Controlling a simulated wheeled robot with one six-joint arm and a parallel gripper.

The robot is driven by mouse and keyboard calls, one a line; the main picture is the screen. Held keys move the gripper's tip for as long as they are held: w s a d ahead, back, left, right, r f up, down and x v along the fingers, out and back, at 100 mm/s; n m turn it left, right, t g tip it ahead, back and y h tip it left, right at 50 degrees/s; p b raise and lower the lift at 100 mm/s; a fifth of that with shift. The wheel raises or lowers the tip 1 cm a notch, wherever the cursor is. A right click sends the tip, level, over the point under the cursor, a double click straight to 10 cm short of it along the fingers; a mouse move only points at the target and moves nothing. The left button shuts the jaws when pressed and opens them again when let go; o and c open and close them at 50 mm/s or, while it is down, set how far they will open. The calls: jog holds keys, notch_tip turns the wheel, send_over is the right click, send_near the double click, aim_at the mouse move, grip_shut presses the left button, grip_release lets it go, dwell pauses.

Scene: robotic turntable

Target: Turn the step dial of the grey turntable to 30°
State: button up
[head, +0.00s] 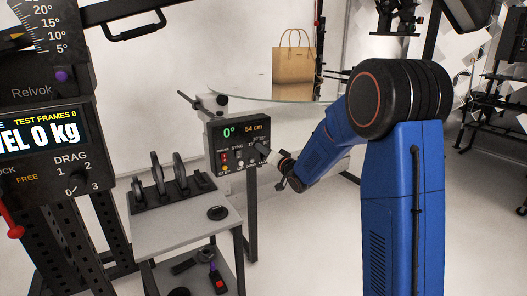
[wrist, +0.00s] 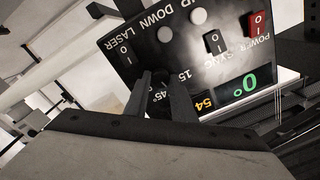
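The grey turntable's black control box (head: 228,134) faces me in the head view, with a green 0° and an orange 54 cm on its display. My gripper (head: 270,153) reaches its right side from the right. In the wrist view the panel (wrist: 205,60) appears upside down, and the green 0° (wrist: 243,86) shows.
A paper bag (head: 293,66) stands on the pale round turntable top (head: 258,92) behind the box. A small table (head: 185,232) with a black rack (head: 170,190) is at the left front. A tall display stand (head: 45,140) stands further left. Switches and buttons sit close to the dial.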

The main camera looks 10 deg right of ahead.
jog(key=o, duration=0.4)
jog(key=shift+o, duration=0.2)
jog(key=shift+s+d, duration=0.1)
jog(key=v, duration=1.7)
jog(key=shift+s, duration=0.15)
jog(key=s+d+g+h, duration=0.3)
jog(key=s+h, duration=0.1)
jog(key=s, duration=0.4)
jog(key=s+d+g+h, duration=0.2)
jog(key=s+g+h, duration=0.1)
jog(key=s, duration=0.5)
jog(key=s+a+f+n+g, duration=0.1)
jog(key=s+g, duration=0.1)
jog(key=s, duration=0.6)
jog(key=s+a+f+n+g, duration=0.1)
jog(key=s+g, duration=0.1)
jog(key=s, duration=0.6)
jog(key=s+a+f+n+g+y, duration=0.1)
jog(key=s+a+g, duration=0.1)
jog(key=s, duration=0.6)
